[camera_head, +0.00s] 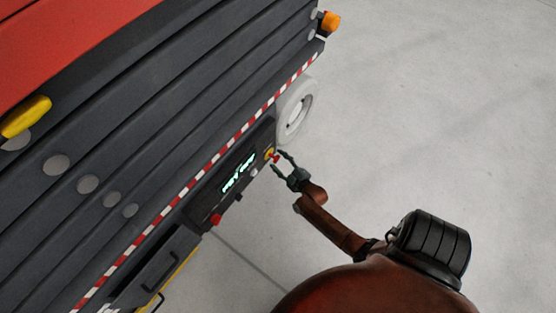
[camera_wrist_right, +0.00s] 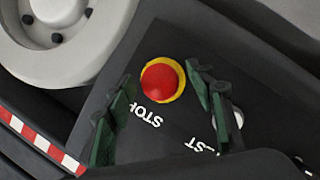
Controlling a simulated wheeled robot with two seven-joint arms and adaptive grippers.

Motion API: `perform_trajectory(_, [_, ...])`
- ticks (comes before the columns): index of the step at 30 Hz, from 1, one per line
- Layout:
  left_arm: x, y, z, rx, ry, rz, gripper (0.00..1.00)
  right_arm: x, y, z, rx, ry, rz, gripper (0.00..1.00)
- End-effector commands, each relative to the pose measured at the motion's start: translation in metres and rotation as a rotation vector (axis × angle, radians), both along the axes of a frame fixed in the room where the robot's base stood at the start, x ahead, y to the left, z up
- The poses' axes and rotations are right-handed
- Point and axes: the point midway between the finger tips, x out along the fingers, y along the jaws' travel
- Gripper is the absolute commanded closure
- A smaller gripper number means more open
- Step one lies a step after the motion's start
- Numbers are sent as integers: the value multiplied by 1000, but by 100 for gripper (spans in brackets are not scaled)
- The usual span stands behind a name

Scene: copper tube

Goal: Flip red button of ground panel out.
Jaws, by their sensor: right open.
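The red button (camera_wrist_right: 159,82) sits on a yellow ring above the word STOP in the right wrist view. In the head view the red button (camera_head: 275,158) is small, at the upper right end of the dark ground panel (camera_head: 209,201). My right gripper (camera_head: 280,161) is open, with its fingertips around or just in front of the button. In the wrist view the green fingers of the right gripper (camera_wrist_right: 158,86) stand to the left and right of the button, with gaps on both sides. Contact cannot be told. My left gripper is not in view.
A lit green display (camera_head: 238,172) and a red part (camera_head: 216,219) are farther down the panel. A white wheel (camera_head: 295,110) stands close above the button. A red-and-white striped edge (camera_head: 187,190) runs above the panel. Open grey floor lies to the right.

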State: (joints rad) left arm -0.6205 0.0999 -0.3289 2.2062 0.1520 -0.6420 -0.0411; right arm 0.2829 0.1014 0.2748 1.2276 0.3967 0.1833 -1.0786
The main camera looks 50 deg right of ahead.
Motion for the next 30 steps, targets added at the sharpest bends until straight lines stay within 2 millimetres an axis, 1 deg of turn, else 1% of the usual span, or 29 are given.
perform_trajectory(1, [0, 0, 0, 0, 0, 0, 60, -10, 2, 1, 1, 2, -2, 50])
perform_trajectory(9, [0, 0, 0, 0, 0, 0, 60, -61, 17, 16, 1, 3, -2, 50])
perform_trajectory(12, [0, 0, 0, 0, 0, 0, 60, -78, 23, 21, 1, 3, -1, 50])
perform_trajectory(15, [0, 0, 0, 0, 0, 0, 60, -91, 26, 25, 1, 3, -2, 50])
perform_trajectory(21, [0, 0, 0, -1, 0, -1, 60, -102, 30, 29, 0, 1, -1, 50])
perform_trajectory(30, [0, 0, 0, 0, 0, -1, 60, -102, 30, 29, 0, 1, 0, 50])
